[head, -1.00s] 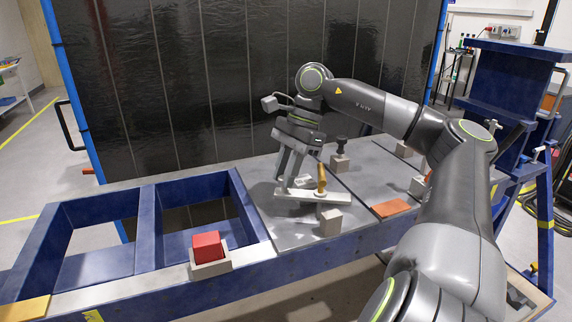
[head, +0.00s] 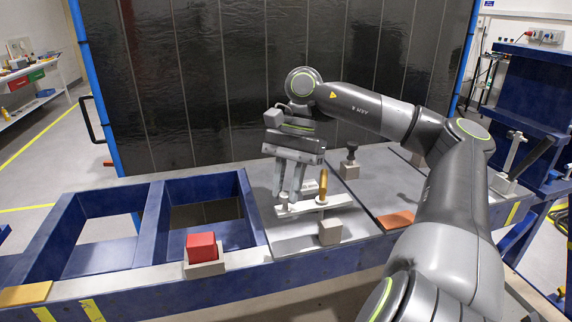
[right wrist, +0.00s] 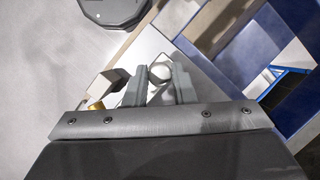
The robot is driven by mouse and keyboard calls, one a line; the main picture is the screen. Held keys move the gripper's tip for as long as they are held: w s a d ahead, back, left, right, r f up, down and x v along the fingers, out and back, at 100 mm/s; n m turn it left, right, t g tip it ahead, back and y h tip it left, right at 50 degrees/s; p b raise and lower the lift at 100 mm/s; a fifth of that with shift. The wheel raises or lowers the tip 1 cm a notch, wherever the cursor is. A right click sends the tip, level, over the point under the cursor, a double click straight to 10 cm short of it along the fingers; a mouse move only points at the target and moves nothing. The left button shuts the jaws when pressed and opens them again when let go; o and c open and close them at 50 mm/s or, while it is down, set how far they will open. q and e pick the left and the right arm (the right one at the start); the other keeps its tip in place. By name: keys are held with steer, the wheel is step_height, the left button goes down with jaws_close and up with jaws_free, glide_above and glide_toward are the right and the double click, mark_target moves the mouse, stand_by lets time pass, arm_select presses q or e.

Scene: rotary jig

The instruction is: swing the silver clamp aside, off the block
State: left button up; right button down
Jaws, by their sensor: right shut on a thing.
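The silver clamp (head: 312,206) is a flat pale bar on the grey plate, with a gold upright handle (head: 323,186) near its right part. My right gripper (head: 289,199) points down at the bar's left end, shut on a pale round knob (right wrist: 160,73) there. Its two fingers stand on either side of the knob in the right wrist view. A red block (head: 201,246) sits in a grey holder (head: 207,267) on the front rail, left of the clamp and apart from it. My left gripper is not in view.
A beige-grey block (head: 330,232) stands just in front of the bar. A dark-knobbed post (head: 350,164) stands behind it. An orange pad (head: 396,220) lies to the right. The blue frame (head: 150,230) has open bays on the left.

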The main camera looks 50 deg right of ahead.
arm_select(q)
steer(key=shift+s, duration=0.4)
arm_select(e)
steer(key=c, duration=1.2)
jaws_free()
steer(key=shift+c, duration=0.2)
steer(key=shift+r, duration=0.1)
steer(key=shift+d+r, duration=0.15)
steer(key=shift+r, duration=0.15)
arm_select(q)
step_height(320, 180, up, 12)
steer(key=p, duration=1.1)
steer(key=shift+p, duration=0.4)
arm_select(e)
steer(key=v, duration=1.6)
steer(key=shift+r, duration=0.35)
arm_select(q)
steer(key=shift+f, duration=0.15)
arm_select(e)
steer(key=shift+f, duration=0.1)
